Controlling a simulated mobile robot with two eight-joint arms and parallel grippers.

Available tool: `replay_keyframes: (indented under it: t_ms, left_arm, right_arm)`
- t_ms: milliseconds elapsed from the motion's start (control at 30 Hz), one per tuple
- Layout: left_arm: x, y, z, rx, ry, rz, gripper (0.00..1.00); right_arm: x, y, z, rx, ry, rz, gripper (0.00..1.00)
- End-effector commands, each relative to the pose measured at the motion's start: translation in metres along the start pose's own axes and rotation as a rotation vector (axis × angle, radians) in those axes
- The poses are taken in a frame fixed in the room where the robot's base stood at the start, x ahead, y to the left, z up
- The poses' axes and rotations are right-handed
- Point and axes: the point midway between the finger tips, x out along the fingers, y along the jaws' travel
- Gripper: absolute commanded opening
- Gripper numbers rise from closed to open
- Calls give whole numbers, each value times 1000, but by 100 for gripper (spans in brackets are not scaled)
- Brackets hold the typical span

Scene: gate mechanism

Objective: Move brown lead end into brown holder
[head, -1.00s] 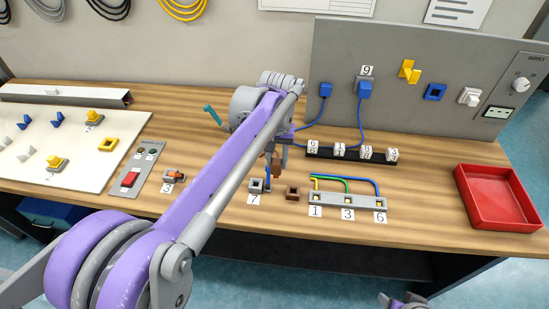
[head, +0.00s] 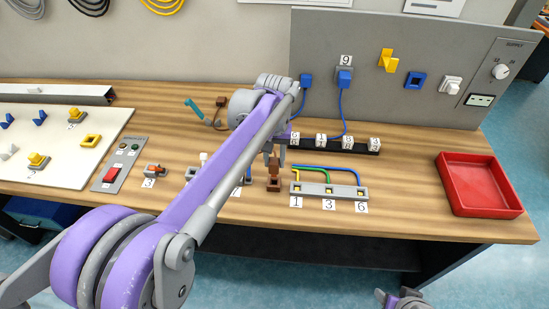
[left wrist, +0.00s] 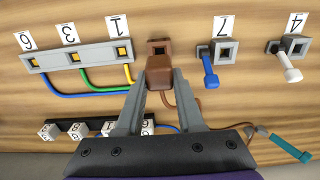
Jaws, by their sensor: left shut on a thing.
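My left gripper (head: 274,158) is shut on the brown lead end (head: 274,172), a brown block, which also shows between its fingers in the left wrist view (left wrist: 160,73). The brown holder (head: 273,187), a small square socket on the table, lies directly under and just in front of the lead end. In the left wrist view the holder (left wrist: 159,46) lies just beyond the block, in line with it. I cannot tell whether they touch. The brown cord (left wrist: 184,106) trails behind the fingers. A part of my right arm (head: 404,299) shows at the bottom edge; its fingers are unclear.
The grey strip (head: 329,190) marked 1, 3 and 6 stands close on the right. Holder 7 (left wrist: 225,50) with a blue lead end (left wrist: 209,70) stands on the other side. Numbered white blocks on a black rail (head: 346,146) lie behind. A red tray (head: 479,207) is far right.

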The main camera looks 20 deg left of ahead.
Motion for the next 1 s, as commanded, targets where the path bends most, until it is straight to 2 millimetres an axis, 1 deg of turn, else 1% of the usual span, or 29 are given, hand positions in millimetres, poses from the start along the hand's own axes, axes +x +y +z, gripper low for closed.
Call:
replay_keyframes:
  t_ms: [367, 800, 1000]
  left_arm:
    - [2, 0, 0, 0, 0, 0, 0]
    - [19, 0, 0, 0, 0, 0, 0]
    - [24, 0, 0, 0, 0, 0, 0]
  right_arm:
    - [1, 0, 1, 0, -1, 0, 57]
    - [10, 0, 8, 0, -5, 0, 57]
    - [12, 0, 10, 0, -6, 0, 57]
